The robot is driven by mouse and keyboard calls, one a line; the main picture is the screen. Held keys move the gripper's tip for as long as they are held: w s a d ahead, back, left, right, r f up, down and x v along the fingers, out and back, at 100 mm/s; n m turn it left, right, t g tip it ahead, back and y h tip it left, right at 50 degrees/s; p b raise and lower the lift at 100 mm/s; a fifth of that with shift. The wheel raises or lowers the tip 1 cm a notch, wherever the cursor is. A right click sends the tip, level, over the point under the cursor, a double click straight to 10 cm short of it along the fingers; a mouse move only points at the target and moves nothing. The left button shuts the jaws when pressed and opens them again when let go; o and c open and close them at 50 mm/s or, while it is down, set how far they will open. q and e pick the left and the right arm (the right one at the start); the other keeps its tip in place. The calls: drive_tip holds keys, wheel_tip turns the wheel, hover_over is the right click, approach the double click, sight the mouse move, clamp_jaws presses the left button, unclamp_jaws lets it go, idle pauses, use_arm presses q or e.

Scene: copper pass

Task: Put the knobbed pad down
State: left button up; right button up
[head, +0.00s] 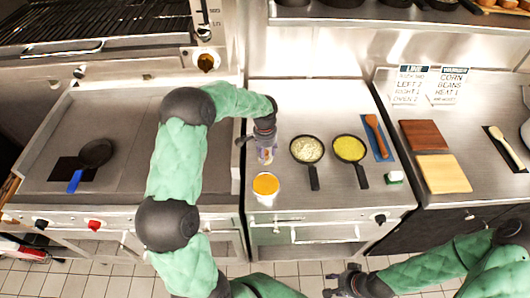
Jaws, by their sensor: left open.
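A small white and green block (395,177), which looks like the knobbed pad, rests on the steel counter (290,205) right of the pans; its knob is too small to make out. My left gripper (263,139) is open, over a small clear container with a coloured label (266,155) on the same counter, well left of the pad. I cannot tell whether its fingers touch that container. My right gripper (338,283) is low in front of the counter, with its fingers apart and nothing seen between them.
An orange-filled tub (266,187), a pan of pale food (307,150) and a pan of yellow food (349,149) stand nearby. A wooden spoon (376,135) lies on a blue mat. A blue-handled pan (95,153) sits on the left griddle. Cutting boards (444,174) lie right.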

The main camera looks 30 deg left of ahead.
use_arm(q)
wheel_tip(320, 180, up, 12)
drive_tip(key=p, duration=0.1)
drive_tip(key=shift+r+p, duration=0.15)
drive_tip(key=shift+p, duration=0.25)
drive_tip(key=shift+r, duration=0.1)
idle(0.4)
